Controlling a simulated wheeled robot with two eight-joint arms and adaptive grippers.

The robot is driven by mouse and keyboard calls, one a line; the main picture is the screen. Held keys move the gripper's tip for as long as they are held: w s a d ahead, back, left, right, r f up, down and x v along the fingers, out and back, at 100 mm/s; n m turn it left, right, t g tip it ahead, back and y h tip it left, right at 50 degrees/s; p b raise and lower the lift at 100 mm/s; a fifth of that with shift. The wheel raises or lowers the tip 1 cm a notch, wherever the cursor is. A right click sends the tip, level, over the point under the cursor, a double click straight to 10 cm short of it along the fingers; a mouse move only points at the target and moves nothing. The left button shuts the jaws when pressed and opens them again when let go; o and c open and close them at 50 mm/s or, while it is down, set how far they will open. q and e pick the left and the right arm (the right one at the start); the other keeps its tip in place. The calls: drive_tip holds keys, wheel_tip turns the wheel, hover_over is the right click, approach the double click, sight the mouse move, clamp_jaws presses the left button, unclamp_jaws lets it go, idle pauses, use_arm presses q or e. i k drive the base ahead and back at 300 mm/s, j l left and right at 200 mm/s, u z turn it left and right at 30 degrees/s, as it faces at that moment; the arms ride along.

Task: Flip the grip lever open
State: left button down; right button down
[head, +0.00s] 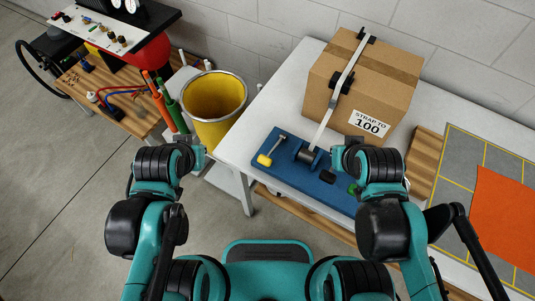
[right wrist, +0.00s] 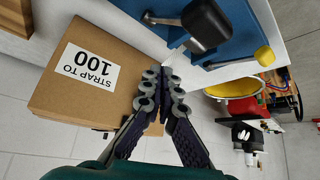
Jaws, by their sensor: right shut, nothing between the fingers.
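A blue tensioner base (head: 276,160) lies on the white table, in front of a strapped cardboard box (head: 345,95). On it are a metal lever with a yellow knob (head: 265,160), a dark spool (head: 307,154) and a black handle-like piece (head: 328,176). I cannot tell which is the grip lever. The right wrist view shows the yellow knob (right wrist: 264,56) and a black grip (right wrist: 207,24) beyond my fingers. My right gripper (right wrist: 161,82) is shut and empty, apart from these parts. My left gripper (head: 201,157) is left of the base, away from it; its jaws are unclear.
A grey strap (head: 324,118) runs from the spool up over the box. A yellow bucket (head: 213,105) stands left of the white table. A wooden bench (head: 143,118) with hoses and cylinders is farther left. An orange sheet (head: 505,215) lies on a grey mat at right.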

sight(266, 160)
drive_tip(key=j+z, duration=0.25)
drive_tip(key=j, duration=0.4)
drive_tip(key=k+j+z, duration=0.2)
drive_tip(key=j, duration=0.4)
drive_tip(key=i, duration=0.1)
